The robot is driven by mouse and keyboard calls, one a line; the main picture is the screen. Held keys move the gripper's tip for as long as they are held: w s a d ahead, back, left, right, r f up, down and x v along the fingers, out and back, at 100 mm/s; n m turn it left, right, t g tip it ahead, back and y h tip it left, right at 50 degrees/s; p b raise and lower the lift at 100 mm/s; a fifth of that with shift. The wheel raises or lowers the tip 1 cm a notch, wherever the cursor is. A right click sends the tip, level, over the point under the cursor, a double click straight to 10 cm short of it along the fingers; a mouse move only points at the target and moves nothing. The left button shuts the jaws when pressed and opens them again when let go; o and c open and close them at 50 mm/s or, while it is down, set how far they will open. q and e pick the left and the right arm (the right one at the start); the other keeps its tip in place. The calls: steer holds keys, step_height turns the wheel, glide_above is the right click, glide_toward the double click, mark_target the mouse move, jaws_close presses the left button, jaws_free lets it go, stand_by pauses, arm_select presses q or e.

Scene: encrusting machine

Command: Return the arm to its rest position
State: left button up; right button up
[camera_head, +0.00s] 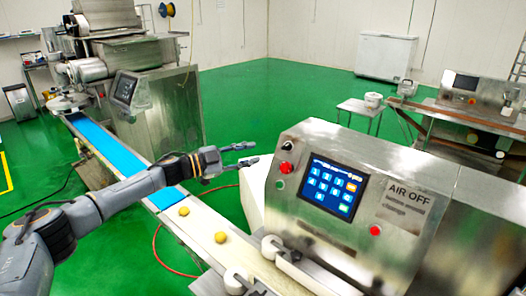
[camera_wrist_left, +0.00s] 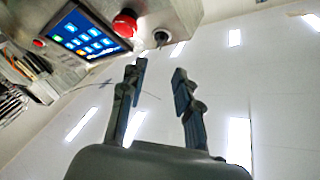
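My left arm comes in from the left in the head view and reaches across the blue conveyor belt (camera_head: 97,137). My left gripper (camera_head: 254,153) is open and empty, its fingers pointing right, above the green floor and left of the steel control machine (camera_head: 400,185). In the left wrist view the two fingers of the gripper (camera_wrist_left: 160,85) stand apart with nothing between them. The wrist camera looks up at the ceiling. The touchscreen (camera_head: 332,187) also shows in the left wrist view (camera_wrist_left: 90,36), beside a red button (camera_wrist_left: 124,25). My right gripper is in neither view.
Two yellow dough balls lie on the pale belt, one at the back (camera_head: 184,211) and one nearer (camera_head: 221,237). A steel encrusting machine (camera_head: 160,105) stands at the back left. A small table (camera_head: 361,108) and white freezer (camera_head: 386,56) stand farther back. Green floor between is clear.

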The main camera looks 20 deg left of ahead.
arm_select(q)
steer(key=shift+s+a, duration=0.35)
steer(key=shift+s, duration=0.05)
